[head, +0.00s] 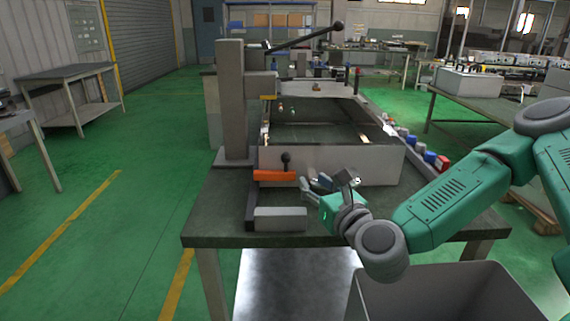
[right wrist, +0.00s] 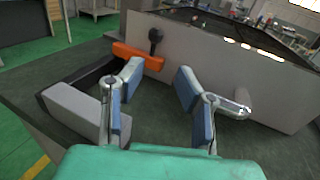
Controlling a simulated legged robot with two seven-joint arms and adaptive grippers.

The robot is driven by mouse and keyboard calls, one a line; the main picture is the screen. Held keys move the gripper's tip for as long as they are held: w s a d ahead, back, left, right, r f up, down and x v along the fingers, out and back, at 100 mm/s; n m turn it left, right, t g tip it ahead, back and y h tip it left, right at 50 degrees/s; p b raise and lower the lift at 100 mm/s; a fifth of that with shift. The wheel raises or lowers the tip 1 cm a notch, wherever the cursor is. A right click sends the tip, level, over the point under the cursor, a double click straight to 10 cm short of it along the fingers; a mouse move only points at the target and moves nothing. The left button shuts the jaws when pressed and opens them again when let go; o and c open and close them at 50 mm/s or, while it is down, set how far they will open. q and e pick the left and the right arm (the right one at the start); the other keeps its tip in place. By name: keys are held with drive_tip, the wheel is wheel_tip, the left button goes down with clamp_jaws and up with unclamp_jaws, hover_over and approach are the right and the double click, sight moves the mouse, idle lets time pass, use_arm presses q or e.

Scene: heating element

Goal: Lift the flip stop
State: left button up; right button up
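An orange bar (head: 274,176) with a black ball knob (head: 286,158) sits low at the front left of the grey box fixture; it appears to be the flip stop. In the right wrist view the orange bar (right wrist: 137,56) and knob (right wrist: 155,38) are just beyond the left fingertip. My right gripper (head: 318,183) is to the right of the bar in the head view. In the wrist view my right gripper (right wrist: 160,82) is open, with nothing between its blue-padded fingers. Whether the left finger touches the bar cannot be told. My left gripper is not in view.
The fixture's grey front wall (head: 375,165) stands close beyond the gripper. A grey block (head: 280,219) lies at the table's front edge. A tall grey column (head: 234,100) with a black lever (head: 305,37) rises at left. A grey bin (head: 440,290) is below right.

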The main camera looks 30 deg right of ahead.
sight(287, 159)
drive_tip(key=shift+w+d+f+b, duration=0.15)
drive_tip(key=shift+w+d+b, duration=0.3)
drive_tip(key=shift+w+d, duration=0.25)
drive_tip(key=w, duration=0.4)
drive_tip(key=shift+d+p, duration=0.1)
drive_tip(key=shift+p, duration=0.2)
drive_tip(key=w, duration=0.1)
drive_tip(key=w+a, duration=0.1)
drive_tip(key=w, duration=0.1)
drive_tip(key=w+a+r, duration=0.1)
drive_tip(key=w, duration=0.1)
drive_tip(key=shift+w, duration=0.25)
drive_tip(key=shift+w+d, duration=0.15)
drive_tip(key=shift+w+d+f, duration=0.2)
drive_tip(key=shift+d, duration=0.3)
drive_tip(key=shift+w+d+f, duration=0.15)
drive_tip(key=shift+w+d, duration=0.05)
drive_tip(key=shift+d, duration=0.25)
drive_tip(key=shift+w+d+f, duration=0.15)
drive_tip(key=shift+d+f, duration=0.05)
drive_tip(key=shift+d, duration=0.15)
drive_tip(key=shift+a+r, duration=0.2)
drive_tip(key=shift+a, duration=0.4)
clamp_jaws()
drive_tip(key=shift+a+r, duration=0.1)
drive_tip(key=shift+a, duration=0.2)
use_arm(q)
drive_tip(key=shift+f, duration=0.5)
use_arm(e)
drive_tip(key=shift+d, duration=0.1)
